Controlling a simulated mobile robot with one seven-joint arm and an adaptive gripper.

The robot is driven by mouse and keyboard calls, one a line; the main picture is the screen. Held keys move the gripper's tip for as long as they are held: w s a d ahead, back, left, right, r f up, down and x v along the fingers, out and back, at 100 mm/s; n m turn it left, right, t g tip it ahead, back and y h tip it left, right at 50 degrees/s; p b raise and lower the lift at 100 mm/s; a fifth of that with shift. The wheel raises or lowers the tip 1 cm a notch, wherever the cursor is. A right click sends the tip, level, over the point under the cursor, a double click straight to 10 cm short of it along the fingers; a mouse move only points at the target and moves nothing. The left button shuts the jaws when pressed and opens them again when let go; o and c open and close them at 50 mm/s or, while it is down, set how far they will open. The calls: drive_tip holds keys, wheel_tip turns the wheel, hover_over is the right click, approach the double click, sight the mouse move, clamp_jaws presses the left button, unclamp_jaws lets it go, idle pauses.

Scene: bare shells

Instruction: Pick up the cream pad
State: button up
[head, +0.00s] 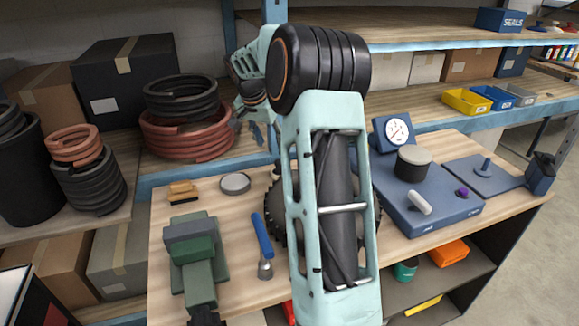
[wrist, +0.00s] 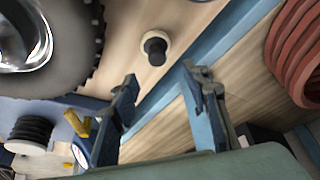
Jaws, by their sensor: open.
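A small round cream pad with a dark knob (wrist: 155,46) stands on the wooden bench top in the wrist view. It is near the blue back edge of the bench, beside the large toothed tyre. In the head view my arm hides most of that spot, so I cannot make the pad out clearly there. My gripper (wrist: 159,76) is open, its two fingers apart with nothing between them. In the wrist view the pad shows just beyond the fingertips, between them and apart from both.
The tyre (wrist: 72,40) stands close on the left in the wrist view. A red coil (wrist: 297,55) is at the right. On the bench are a pale disc (head: 235,183), a green vise (head: 197,250), a blue-handled tool (head: 262,240) and a dial gauge (head: 397,131).

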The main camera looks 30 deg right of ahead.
sight(279, 161)
drive_tip(key=x, duration=0.3)
drive_tip(key=s+x, duration=0.1)
drive_tip(key=x, duration=0.1)
drive_tip(key=shift+w+d+f+p, duration=0.1)
drive_tip(key=shift+d+f+p, duration=0.1)
drive_tip(key=shift+d+p, duration=0.15)
drive_tip(key=shift+w+p+x, duration=0.1)
drive_tip(key=shift+p+x, duration=0.25)
drive_tip(key=shift+x, duration=1.15)
drive_tip(key=shift+w+p+x, duration=0.15)
drive_tip(key=shift+p+x, duration=0.2)
drive_tip(key=shift+x, duration=1.15)
drive_tip(key=shift+r, duration=0.1)
drive_tip(key=shift+c, duration=0.3)
clamp_jaws()
drive_tip(key=shift+r, duration=0.1)
